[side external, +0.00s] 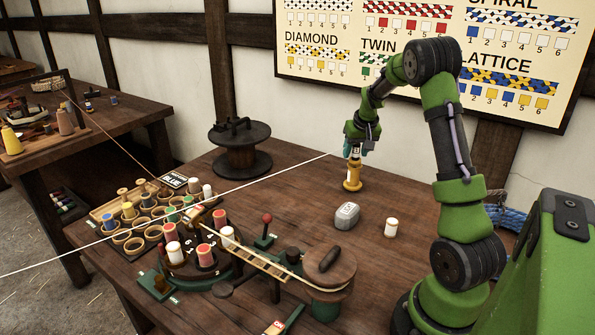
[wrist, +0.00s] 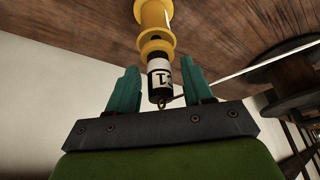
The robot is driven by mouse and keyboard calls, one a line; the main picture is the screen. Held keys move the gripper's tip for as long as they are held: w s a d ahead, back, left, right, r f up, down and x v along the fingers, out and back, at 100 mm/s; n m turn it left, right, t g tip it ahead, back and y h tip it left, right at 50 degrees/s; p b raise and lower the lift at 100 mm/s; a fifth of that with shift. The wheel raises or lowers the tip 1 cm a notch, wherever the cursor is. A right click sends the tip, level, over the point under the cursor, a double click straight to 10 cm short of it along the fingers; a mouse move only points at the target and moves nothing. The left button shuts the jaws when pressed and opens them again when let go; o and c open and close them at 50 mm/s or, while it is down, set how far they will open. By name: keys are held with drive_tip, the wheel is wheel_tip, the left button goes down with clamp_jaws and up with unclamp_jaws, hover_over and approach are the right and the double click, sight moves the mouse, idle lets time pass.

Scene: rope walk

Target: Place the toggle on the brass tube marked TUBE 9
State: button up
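My gripper (wrist: 162,82) has its two teal fingers apart, with a gap on each side of a black-and-white labelled cylinder (wrist: 158,66). The cylinder has a small brass ring at its near end, and its label is only partly readable. It is in line with a flanged yellow, brass-like piece (wrist: 154,18), which stands upright on the table in the side view (side external: 353,179). My gripper (side external: 354,153) is just above that piece there. I cannot read TUBE 9 anywhere, nor tell for certain which piece is the toggle.
A white line (side external: 200,204) stretches from lower left to near my gripper. A grey block (side external: 347,216) and a white spool (side external: 391,228) stand nearby. A dark reel (side external: 241,150) is behind. Red and white bobbins crowd a machine (side external: 190,262) at left. The table's right side is fairly clear.

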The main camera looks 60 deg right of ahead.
drive_tip(key=v, duration=1.2)
drive_tip(key=a+r+n+t+y, duration=0.2)
drive_tip(key=a+r+t, duration=0.15)
drive_tip(key=a, duration=1.55)
drive_tip(key=s+a+n+y, duration=0.1)
drive_tip(key=s+a, duration=0.3)
drive_tip(key=a, duration=0.5)
drive_tip(key=s+a+f+n+y, duration=0.1)
drive_tip(key=s+a+n+y, duration=0.1)
drive_tip(key=s+a, duration=0.3)
drive_tip(key=a, duration=0.4)
drive_tip(key=shift+a+f, duration=0.25)
drive_tip(key=shift+f, duration=0.05)
